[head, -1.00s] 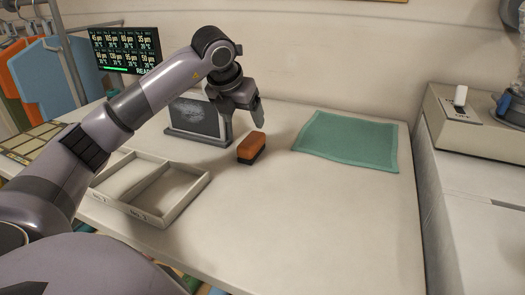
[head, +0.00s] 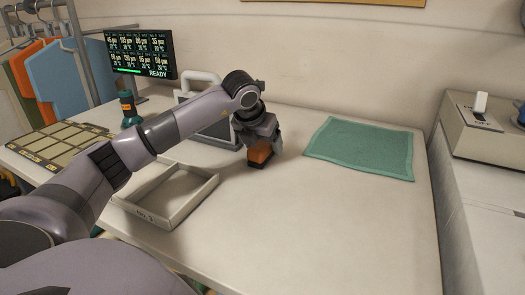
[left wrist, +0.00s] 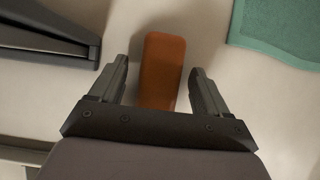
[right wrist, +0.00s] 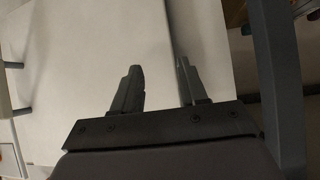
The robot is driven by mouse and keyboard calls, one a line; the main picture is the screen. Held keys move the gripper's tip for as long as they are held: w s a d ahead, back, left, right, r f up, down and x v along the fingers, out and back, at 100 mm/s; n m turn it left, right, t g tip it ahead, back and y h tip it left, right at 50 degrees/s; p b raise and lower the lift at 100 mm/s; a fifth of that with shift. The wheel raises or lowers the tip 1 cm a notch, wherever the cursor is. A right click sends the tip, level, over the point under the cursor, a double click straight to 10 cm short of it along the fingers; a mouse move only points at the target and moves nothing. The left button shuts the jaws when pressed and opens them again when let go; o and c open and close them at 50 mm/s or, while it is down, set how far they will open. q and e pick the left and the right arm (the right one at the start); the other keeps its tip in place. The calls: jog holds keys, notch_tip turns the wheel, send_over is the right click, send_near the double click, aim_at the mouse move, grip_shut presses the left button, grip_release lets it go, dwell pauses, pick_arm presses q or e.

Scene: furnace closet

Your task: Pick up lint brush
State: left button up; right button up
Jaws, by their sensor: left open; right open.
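The lint brush (head: 260,155) is a small block with an orange-brown top and a dark underside, standing on the white table. My left gripper (head: 262,143) is open and right over it in the head view, hiding part of its top. In the left wrist view the brush (left wrist: 162,68) lies between the two open fingers of the left gripper (left wrist: 160,80), with a gap visible on each side. My right gripper (right wrist: 160,75) is open and empty in the right wrist view; it does not show in the head view.
A green cloth (head: 362,148) lies to the right of the brush. A dark-faced device with a pale handle (head: 202,78) stands behind my left arm. The table's right front is clear.

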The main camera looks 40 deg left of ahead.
pick_arm(q)
jog(key=shift+f, duration=0.25)
dwell(0.3)
jog(key=shift+c, duration=0.3)
jog(key=c, duration=1)
